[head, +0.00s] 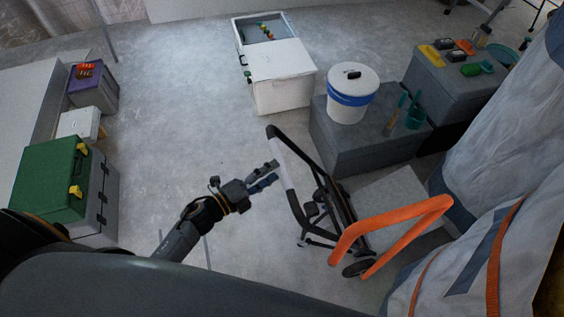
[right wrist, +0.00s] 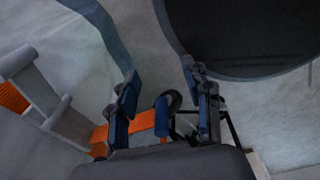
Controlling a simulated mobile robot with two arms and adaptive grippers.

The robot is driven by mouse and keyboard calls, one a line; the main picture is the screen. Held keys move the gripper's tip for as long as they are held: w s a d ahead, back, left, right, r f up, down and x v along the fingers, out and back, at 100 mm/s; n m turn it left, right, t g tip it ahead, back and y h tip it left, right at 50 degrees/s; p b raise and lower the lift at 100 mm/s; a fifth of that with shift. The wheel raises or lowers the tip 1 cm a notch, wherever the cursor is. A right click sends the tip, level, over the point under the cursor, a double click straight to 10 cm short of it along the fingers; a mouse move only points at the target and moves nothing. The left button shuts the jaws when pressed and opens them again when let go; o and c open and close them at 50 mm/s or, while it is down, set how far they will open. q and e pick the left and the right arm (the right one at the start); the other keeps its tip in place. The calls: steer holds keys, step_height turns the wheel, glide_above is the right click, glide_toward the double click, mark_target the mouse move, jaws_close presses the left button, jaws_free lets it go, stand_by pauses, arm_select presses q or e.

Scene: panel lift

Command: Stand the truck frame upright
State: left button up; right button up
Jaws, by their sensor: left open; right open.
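The truck frame (head: 318,183) is a black tubular frame with a pale section near its upper end, standing tilted right of centre in the head view. An orange U-shaped bar (head: 395,222) joins its lower part, beside a wheel (head: 356,269) on the floor. My left gripper (head: 275,171) is open, its fingers close to the pale section; I cannot tell if they touch it. My right gripper (right wrist: 160,88) shows only in the right wrist view, open and empty. Beyond its fingers are a wheel (right wrist: 173,101) and the orange bar (right wrist: 145,122).
A grey block (head: 355,150) with a white bucket (head: 352,97) stands behind the frame. A white cabinet (head: 284,85) stands at the back. Green and purple cases line the left. The floor at centre left is clear.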

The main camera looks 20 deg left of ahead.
mark_target(282, 166)
arm_select(q)
steer(key=x, duration=0.3)
steer(key=shift+w+d, duration=0.45)
steer(key=shift+w, duration=0.15)
steer(key=shift+f, duration=0.1)
arm_select(e)
steer(key=shift+a+r, duration=0.35)
steer(key=shift+a, duration=0.5)
arm_select(q)
steer(key=shift+c, duration=0.3)
arm_select(e)
steer(key=shift+d, duration=0.2)
arm_select(q)
jaws_close()
arm_select(e)
steer(key=shift+d, duration=0.25)
